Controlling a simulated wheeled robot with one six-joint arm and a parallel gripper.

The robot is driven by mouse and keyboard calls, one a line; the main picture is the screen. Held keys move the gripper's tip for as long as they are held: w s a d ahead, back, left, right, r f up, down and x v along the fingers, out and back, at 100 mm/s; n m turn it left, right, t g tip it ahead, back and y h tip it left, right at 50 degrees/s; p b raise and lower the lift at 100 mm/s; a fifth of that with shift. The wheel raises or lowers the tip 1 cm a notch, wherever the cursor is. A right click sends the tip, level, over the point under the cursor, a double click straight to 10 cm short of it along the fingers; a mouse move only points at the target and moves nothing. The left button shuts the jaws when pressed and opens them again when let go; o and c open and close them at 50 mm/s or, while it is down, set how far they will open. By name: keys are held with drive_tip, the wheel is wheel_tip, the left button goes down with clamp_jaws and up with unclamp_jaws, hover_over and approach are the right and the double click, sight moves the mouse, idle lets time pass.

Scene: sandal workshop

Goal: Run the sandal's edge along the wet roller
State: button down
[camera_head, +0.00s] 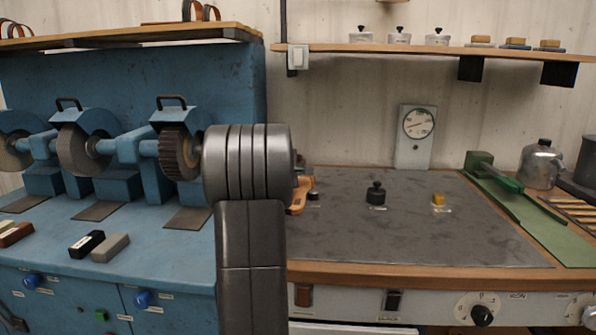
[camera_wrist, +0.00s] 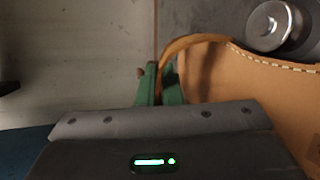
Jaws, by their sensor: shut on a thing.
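The tan leather sandal (camera_wrist: 250,85) with a stitched edge fills the right of the wrist view. A little of the sandal (camera_head: 298,197) shows right of my arm in the head view. My gripper (camera_wrist: 158,82), with green fingers, is shut on its left edge or strap; the exact grip is partly hidden. A round shiny metal part (camera_wrist: 272,24) lies by the stitched edge at the top right. I cannot tell whether it is the wet roller or whether they touch. In the head view my arm hides the gripper and most of the sandal.
A blue machine with wheels (camera_head: 75,150) stands left. The grey bench mat (camera_head: 430,215) carries a small black-knobbed weight (camera_head: 376,194) and a yellow block (camera_head: 438,199). A dial gauge (camera_head: 418,124) stands behind. The mat's middle is mostly clear.

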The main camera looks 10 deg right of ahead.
drive_tip(key=shift+w+d, duration=0.1)
drive_tip(key=shift+w, duration=0.05)
idle(0.3)
drive_tip(key=shift+w+d, duration=0.2)
drive_tip(key=shift+w, duration=0.4)
drive_tip(key=shift+w, duration=0.15)
drive_tip(key=shift+w+d+p, duration=0.25)
drive_tip(key=shift+w+p, duration=0.1)
drive_tip(key=shift+w, duration=0.35)
drive_tip(key=shift+w+d, duration=0.1)
drive_tip(key=shift+w, duration=0.1)
idle(0.7)
drive_tip(key=shift+w+d+p, duration=0.2)
drive_tip(key=shift+w+p, duration=0.1)
drive_tip(key=shift+w, duration=0.35)
drive_tip(key=shift+w, duration=0.15)
